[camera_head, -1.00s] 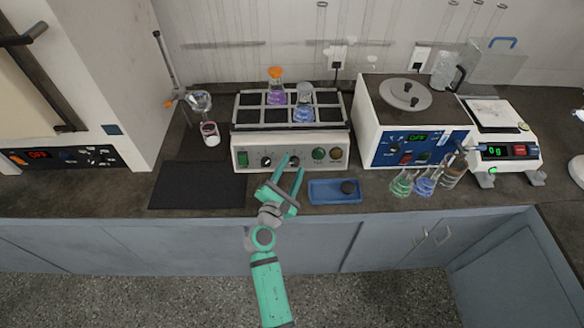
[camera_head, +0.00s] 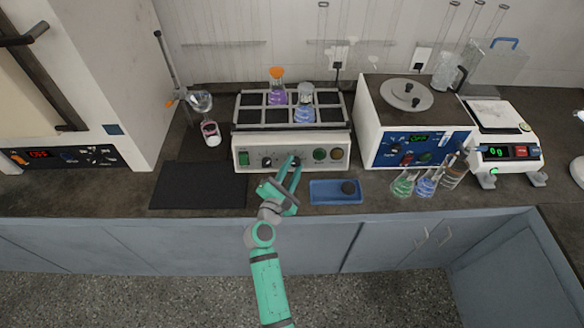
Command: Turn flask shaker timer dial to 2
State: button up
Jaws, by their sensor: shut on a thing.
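The flask shaker (camera_head: 290,142) stands against the back wall, with a cream front panel below a dark, gridded platform. The fingers partly hide this dial. Its markings are too small to read.
Two flasks, one purple (camera_head: 278,97) and one blue (camera_head: 304,113), sit on the shaker platform. A blue tray (camera_head: 322,198) lies right of my gripper and a black mat (camera_head: 198,186) left. A blue-panelled machine (camera_head: 385,158) and several flasks stand further right.

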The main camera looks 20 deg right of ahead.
jog(key=m, duration=0.1)
jog(key=m+g, duration=0.2)
jog(key=m, duration=0.1)
jog(key=shift+w+a+r, duration=0.1)
jog(key=shift+w+r, duration=0.05)
jog(key=shift+r, duration=0.1)
jog(key=m+g, duration=0.1)
jog(key=m, duration=0.1)
jog(key=m+g+y, duration=0.1)
jog(key=m, duration=0.2)
jog(key=shift+r+m, duration=0.2)
jog(key=shift+m, duration=0.1)
jog(key=m, duration=0.1)
jog(key=m+g+y, duration=0.1)
jog(key=m, duration=0.1)
jog(key=shift+r+g, duration=0.2)
jog(key=shift+g, duration=0.1)
jog(key=shift+d+m+g+y, duration=0.2)
jog(key=shift+m+g+y, duration=0.1)
jog(key=shift+m+y, duration=1.2)
jog(key=shift+m, duration=0.3)
jog(key=o, duration=1.1)
jog(key=shift+r, duration=0.1)
jog(key=shift+c, duration=0.2)
